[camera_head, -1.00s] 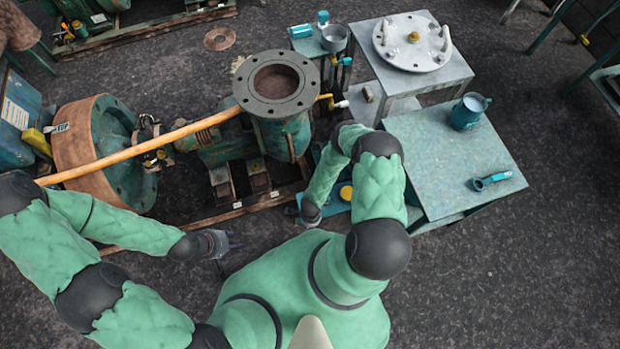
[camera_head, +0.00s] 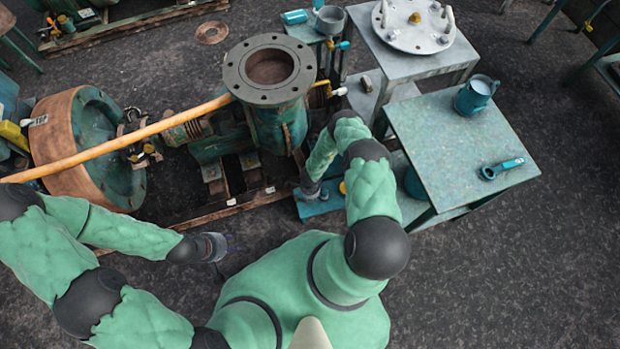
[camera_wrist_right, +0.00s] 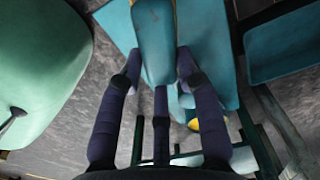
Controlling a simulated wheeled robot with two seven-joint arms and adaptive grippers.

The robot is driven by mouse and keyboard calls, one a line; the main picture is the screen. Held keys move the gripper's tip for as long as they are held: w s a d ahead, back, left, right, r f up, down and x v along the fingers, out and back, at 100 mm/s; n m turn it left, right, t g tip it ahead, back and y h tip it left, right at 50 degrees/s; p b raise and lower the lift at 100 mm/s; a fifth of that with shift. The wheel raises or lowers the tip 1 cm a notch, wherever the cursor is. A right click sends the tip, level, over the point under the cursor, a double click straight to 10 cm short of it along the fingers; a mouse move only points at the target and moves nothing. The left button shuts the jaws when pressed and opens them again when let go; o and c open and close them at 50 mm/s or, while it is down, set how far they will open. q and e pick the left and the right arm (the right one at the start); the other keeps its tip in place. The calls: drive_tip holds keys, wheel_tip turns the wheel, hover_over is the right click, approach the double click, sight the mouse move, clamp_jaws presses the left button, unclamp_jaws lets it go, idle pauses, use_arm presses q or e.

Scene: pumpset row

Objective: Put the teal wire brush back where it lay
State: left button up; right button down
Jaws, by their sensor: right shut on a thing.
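In the right wrist view, the teal wire brush (camera_wrist_right: 155,42) is held between the dark fingers of my right gripper (camera_wrist_right: 158,75), with a tan strip along its edges. In the head view, my right gripper (camera_head: 308,192) is low beside the pump, over a teal platform (camera_head: 316,206); the brush cannot be made out there. My left gripper (camera_head: 218,247) hangs empty over the floor at the lower left, its fingers apart.
The flanged pump (camera_head: 268,75) and an orange pole (camera_head: 130,138) lie left of my right arm. A grey table (camera_head: 365,30) stands behind.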

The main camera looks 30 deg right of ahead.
wheel_tip(320, 180, down, 3)
drive_tip(key=shift+s+a+b, duration=0.1)
drive_tip(key=shift+b, duration=0.45)
drive_tip(key=shift+f, duration=0.15)
drive_tip(key=c, duration=0.9)
unclamp_jaws()
drive_tip(key=shift+o, duration=0.2)
